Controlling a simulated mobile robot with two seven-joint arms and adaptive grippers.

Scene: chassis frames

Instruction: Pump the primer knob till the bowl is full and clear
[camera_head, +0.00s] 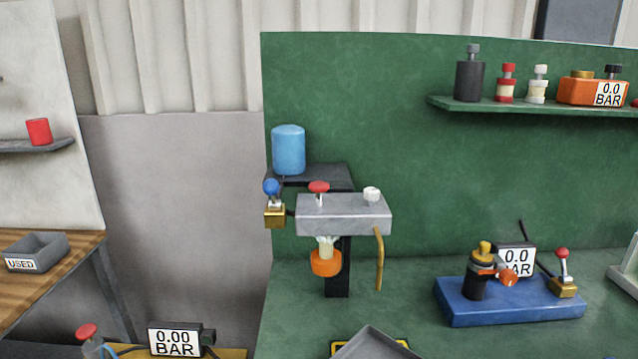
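A grey filter head block (345,215) is mounted on a dark post in front of the green panel. A red mushroom-shaped knob (318,187) and a white knob (372,191) stand on its top; which one is the primer knob is not marked. Under the block hangs a pale, whitish piece (326,246) with an orange cup-like part (326,263) below it; the fill level of the bowl cannot be made out. A blue tank (288,149) stands on a dark shelf above, and a brass valve with a blue knob (272,188) is at the block's left. Neither gripper is in view.
A brass pipe (379,260) hangs from the block's right end. A blue base (508,301) with a gauge and red-knobbed lever stands on the green bench at right. A grey tray (375,345) lies at the front. Bench space between the post and blue base is clear.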

